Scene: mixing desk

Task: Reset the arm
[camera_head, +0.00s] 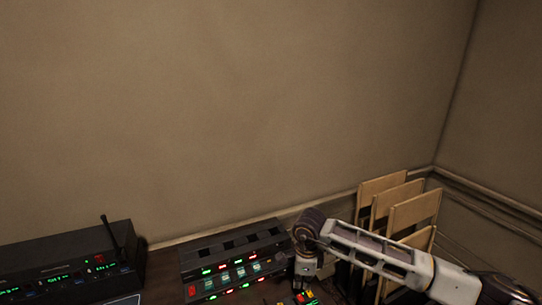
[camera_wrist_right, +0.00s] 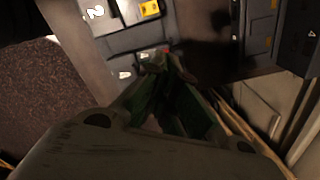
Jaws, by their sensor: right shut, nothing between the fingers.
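My right arm comes in from the lower right in the head view. Its gripper (camera_head: 304,286) points down over the desk's front, just right of the mixing console, and its tips are near the bottom edge of the picture. In the right wrist view the gripper (camera_wrist_right: 160,62) is shut with nothing held. Its fingertips are close to a grey panel with labels (camera_wrist_right: 128,52); I cannot tell whether they touch it. My left gripper is in neither view.
A black mixing console (camera_head: 235,262) with lit buttons stands on the desk. A black device with an antenna (camera_head: 70,262) is at the left. Open space lies above, before the bare wall.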

